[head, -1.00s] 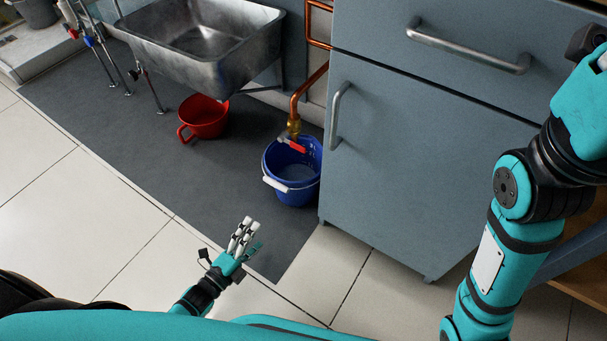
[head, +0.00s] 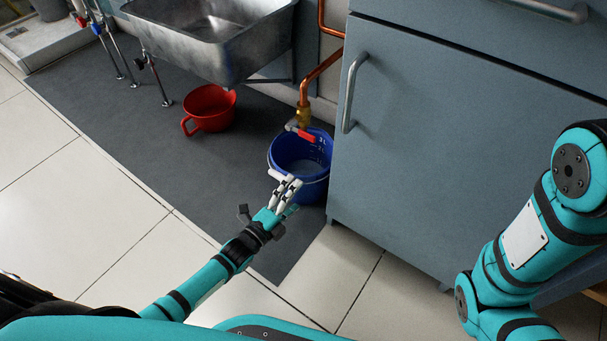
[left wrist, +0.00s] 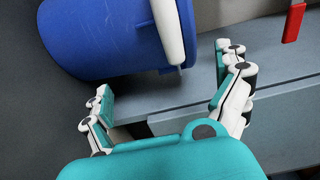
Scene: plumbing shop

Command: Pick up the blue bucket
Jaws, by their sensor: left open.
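The blue bucket (head: 303,160) stands upright on the dark mat under the copper pipe's tap, against the grey cabinet. Its white handle grip hangs down on the near left side of the bucket. My left gripper (head: 285,190) is in front of the bucket in the head view and hides part of its near side. In the left wrist view the bucket (left wrist: 105,38) and its white grip (left wrist: 170,35) lie just beyond the spread fingers of my left gripper (left wrist: 163,92). Nothing is between the fingers. My right arm shows at the right, but its gripper is out of view.
A copper pipe (head: 321,69) with a red-handled tap (head: 305,134) comes down over the bucket. The grey cabinet (head: 430,150) closes off the right side. A red jug (head: 211,106) stands on the mat (head: 170,150) below a metal sink (head: 215,45). The mat's left part is clear.

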